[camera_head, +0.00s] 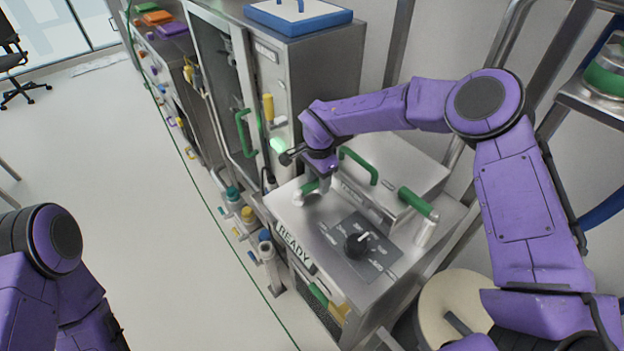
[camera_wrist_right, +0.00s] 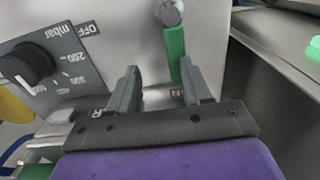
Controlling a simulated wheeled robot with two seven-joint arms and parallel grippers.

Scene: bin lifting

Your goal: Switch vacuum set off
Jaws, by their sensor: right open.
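The vacuum set is a grey metal box (camera_head: 335,280) with a "READY" label on its front edge. Its black dial (camera_head: 358,243) sits on a dark panel on top; the dial (camera_wrist_right: 28,65) also shows at the left in the right wrist view, near "OFF" and "mbar" markings. A green valve handle with a metal end (camera_wrist_right: 175,50) lies just beyond the fingers of my right gripper (camera_wrist_right: 160,78), which is open. In the head view my right gripper (camera_head: 324,187) hangs low at the box's left end, beside a green handle (camera_head: 311,187) and partly hiding it. My left gripper is out of view.
Another green handle (camera_head: 414,202) stands at the right of the box, and a green bar handle (camera_head: 358,165) rises behind it. A tall metal cabinet (camera_head: 320,85) with a blue-edged tray (camera_head: 298,17) stands at the back. The floor (camera_head: 150,220) at left is clear.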

